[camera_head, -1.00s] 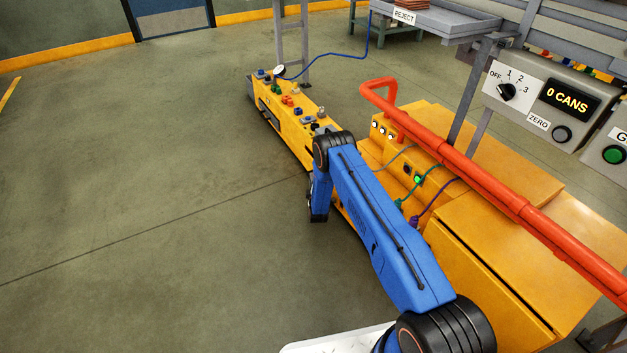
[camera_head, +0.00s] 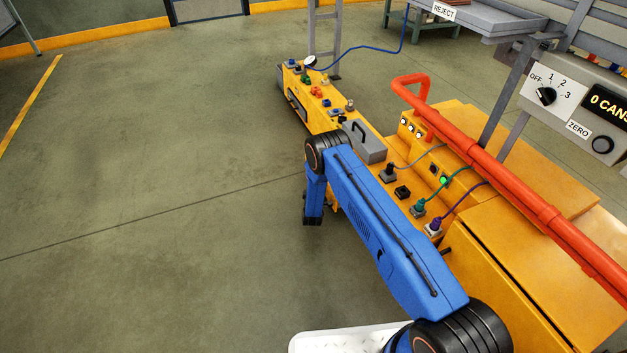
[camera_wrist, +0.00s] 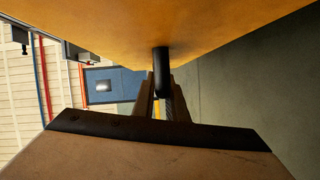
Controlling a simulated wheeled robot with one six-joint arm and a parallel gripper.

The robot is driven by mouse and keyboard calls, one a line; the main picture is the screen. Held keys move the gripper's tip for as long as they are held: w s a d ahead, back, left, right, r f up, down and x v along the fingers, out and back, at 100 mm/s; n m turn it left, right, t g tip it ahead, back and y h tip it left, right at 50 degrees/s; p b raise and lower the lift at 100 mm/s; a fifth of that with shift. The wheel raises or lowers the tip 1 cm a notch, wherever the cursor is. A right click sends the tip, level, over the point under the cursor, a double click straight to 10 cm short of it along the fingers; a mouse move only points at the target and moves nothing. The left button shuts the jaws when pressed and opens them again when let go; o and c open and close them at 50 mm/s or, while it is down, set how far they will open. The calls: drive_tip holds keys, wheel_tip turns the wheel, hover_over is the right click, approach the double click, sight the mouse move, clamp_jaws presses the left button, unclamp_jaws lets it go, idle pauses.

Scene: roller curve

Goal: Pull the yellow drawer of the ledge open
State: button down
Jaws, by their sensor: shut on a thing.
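The yellow ledge (camera_head: 332,117) runs from the upper middle toward the machine in the head view. In the wrist view a yellow face (camera_wrist: 160,25), which looks like the drawer front, fills the top. A black handle bar (camera_wrist: 161,70) sticks out from it toward my gripper (camera_wrist: 166,103). The fingers are shut on the handle; their exact contact is dark and partly hidden. In the head view my blue arm hides the drawer and the fingers, so I cannot tell how far the drawer stands out.
A grey box (camera_head: 366,142) with a black handle sits on the ledge. Plugs and cables lie beyond my arm, such as a green plug (camera_head: 418,210). A red pipe rail (camera_head: 490,170) borders the machine at right. The floor (camera_head: 150,200) at left is clear.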

drive_tip(key=c, duration=1.8)
unclamp_jaws()
drive_tip(key=shift+o, duration=0.2)
drive_tip(key=s+a+r, duration=0.1)
drive_tip(key=s, duration=1.6)
drive_tip(key=shift+s+r, duration=0.15)
drive_tip(key=shift+a, duration=0.1)
